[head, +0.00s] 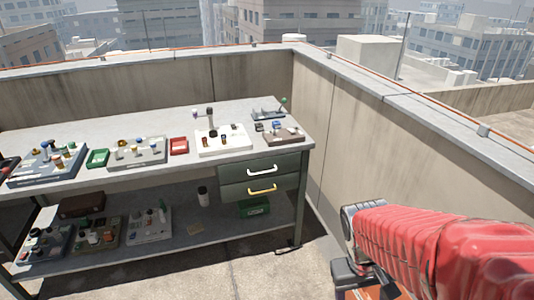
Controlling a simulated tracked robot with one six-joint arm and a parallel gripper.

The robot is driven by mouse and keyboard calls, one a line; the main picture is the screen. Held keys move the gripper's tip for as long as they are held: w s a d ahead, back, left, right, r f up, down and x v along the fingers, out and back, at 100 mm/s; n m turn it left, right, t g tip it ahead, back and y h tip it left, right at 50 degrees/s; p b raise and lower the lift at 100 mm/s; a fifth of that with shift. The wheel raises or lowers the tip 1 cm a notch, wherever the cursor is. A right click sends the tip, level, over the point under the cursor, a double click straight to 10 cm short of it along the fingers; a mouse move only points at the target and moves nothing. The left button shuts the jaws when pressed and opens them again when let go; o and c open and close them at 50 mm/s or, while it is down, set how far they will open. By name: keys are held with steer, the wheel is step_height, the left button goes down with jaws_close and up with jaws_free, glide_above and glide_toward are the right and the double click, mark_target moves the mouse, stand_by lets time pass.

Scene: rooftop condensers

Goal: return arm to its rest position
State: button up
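My arm, in a red ribbed cover, reaches into the lower right of the head view. Its dark grey joint parts show at the left end of the cover. My arm is apart from the workbench (130,172), to the right of it and nearer to me. No fingertips of my gripper show, so I cannot see whether it is open, shut or holding anything.
The bench carries a white board (223,141), a grey fixture board (137,152), a red tray (179,146) and a green tray (97,158). Its drawer unit (262,179) looks closed. The lower shelf (185,235) holds more boards. A concrete parapet (400,165) runs behind my arm.

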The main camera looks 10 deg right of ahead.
steer(key=w+a+r+n+t+y, duration=0.1)
steer(key=a+r+t+y, duration=0.1)
steer(key=a+r+t, duration=0.4)
steer(key=a+r, duration=0.4)
steer(key=r, duration=0.4)
steer(key=shift+w+a, duration=0.25)
steer(key=shift+a, duration=0.1)
steer(key=shift+c, duration=0.7)
